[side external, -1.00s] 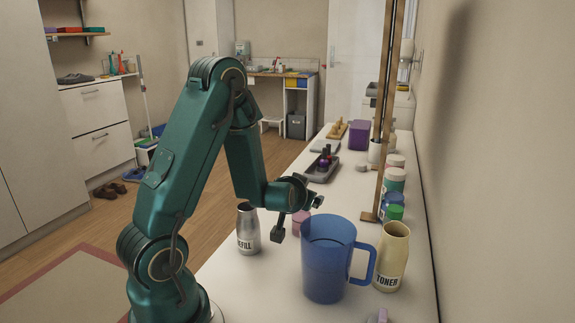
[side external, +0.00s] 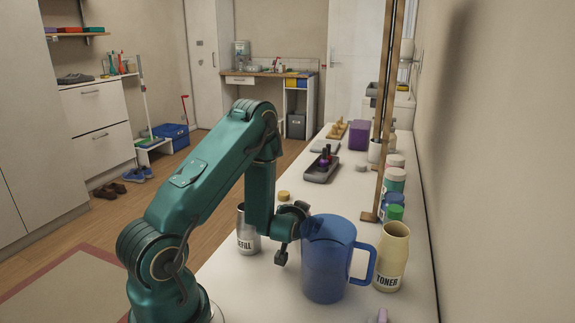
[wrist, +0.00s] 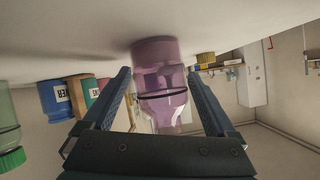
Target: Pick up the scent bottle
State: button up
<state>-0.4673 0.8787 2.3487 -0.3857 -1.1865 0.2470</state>
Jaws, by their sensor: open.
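The pink-mauve see-through bottle (wrist: 160,75), which I take as the scent bottle, stands between my fingers in the wrist view. My gripper (wrist: 160,82) is open, with one finger on each side of it. Whether either finger touches it I cannot tell. In the side view my gripper (side external: 283,252) is low over the counter, between the steel REFILL cup and the blue jug. The bottle is hidden there behind my gripper and the jug.
The blue jug (side external: 325,265) stands very close on the right, with the cream TONER bottle (side external: 392,262) beyond it. The REFILL cup (side external: 247,230) is close on the left. Several jars (side external: 394,182) line the wall. A grey tray (side external: 321,174) lies farther back.

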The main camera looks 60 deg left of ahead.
jog(key=shift+w+a+f, duration=0.2)
jog(key=shift+w+a, duration=0.05)
jog(key=shift+a, duration=0.05)
grip_shut()
jog(key=shift+r, duration=0.25)
jog(key=shift+r, duration=2)
jog(key=s+a+r, duration=0.5)
jog(key=s+r, duration=0.1)
jog(key=s, duration=0.4)
jog(key=shift+s+r, duration=0.15)
jog(key=shift+r, duration=0.1)
